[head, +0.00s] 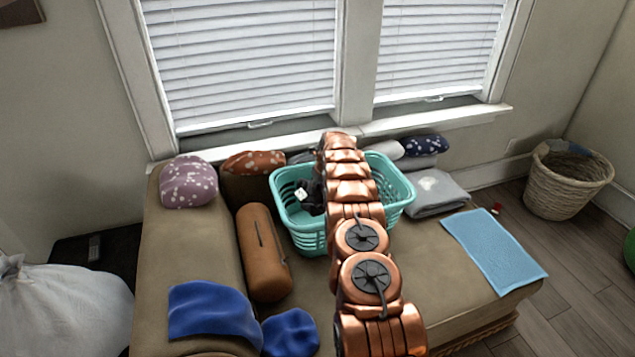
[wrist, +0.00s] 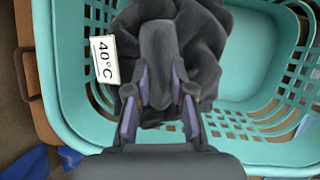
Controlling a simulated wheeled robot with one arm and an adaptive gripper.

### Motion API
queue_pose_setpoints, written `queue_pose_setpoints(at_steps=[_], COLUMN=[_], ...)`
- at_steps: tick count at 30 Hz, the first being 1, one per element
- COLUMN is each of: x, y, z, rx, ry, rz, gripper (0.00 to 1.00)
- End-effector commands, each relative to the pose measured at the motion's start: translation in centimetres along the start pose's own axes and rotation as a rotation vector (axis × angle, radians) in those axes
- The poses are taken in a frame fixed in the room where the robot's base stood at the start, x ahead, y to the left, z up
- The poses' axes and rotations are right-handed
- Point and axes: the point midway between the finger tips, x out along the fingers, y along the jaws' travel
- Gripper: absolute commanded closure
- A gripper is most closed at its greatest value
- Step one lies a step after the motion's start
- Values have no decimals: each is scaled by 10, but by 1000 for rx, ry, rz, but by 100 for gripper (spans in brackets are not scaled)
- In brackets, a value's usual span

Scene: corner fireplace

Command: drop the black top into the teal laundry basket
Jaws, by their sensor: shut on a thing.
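The teal laundry basket (head: 396,187) stands on the tan sofa, below the window. In the wrist view its rim (wrist: 45,75) surrounds the scene, and its bare floor shows to the right. The black top (wrist: 215,35) is a crumpled dark bundle with a white "40°C" tag (wrist: 104,60). My gripper (wrist: 160,105) is shut on the top, over the left part of the basket opening. In the head view the top (head: 312,196) shows at the basket's left side, partly hidden by my arm. I cannot tell whether it touches the basket floor.
A brown bolster (head: 263,252) lies left of the basket. Blue cloths (head: 213,312) lie at the sofa's front left, and a light blue towel (head: 494,250) at the right. A folded grey blanket (head: 437,192) is beside the basket. A wicker basket (head: 566,182) stands on the floor.

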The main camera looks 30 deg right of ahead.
Motion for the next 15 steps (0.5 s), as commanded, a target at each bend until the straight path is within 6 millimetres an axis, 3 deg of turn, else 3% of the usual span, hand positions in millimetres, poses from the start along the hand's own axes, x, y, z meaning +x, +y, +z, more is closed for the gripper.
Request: queue_pose_setpoints(at_steps=[10, 11, 15], x=[4, 4, 4], y=[0, 0, 0], z=[-1, -1, -2], rx=[0, 0, 0], ry=[-1, -1, -1], rz=[-1, -1, 0], gripper=[100, 77, 62])
